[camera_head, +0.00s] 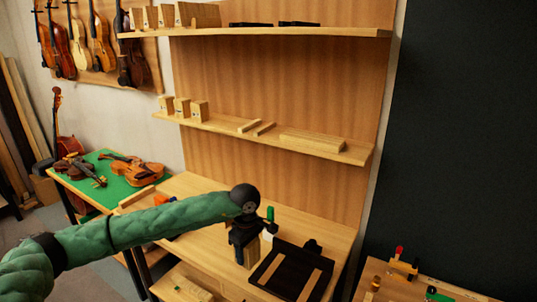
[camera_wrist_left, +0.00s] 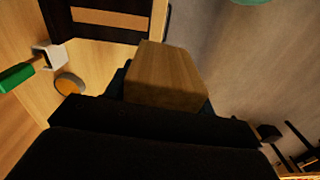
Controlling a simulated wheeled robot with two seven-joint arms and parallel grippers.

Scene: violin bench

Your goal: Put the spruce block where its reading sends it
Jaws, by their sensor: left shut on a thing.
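My left gripper (camera_head: 246,240) is shut on a pale wooden block, the spruce block (camera_head: 252,254), over the workbench. The block hangs below the jaws, beside the left edge of a black frame (camera_head: 263,262) with pale wooden strips. In the left wrist view the spruce block (camera_wrist_left: 167,75) stands out from between the dark jaws, which hide its lower part. I cannot tell whether it touches the bench top. No reading can be made out in either view. My right gripper is in neither view.
Lower shelf (camera_head: 220,124) carries small blocks at left, longer strips at right. Upper shelf (camera_head: 350,32) holds blocks and dark items. A green-topped table (camera_head: 112,190) with violins stands left.

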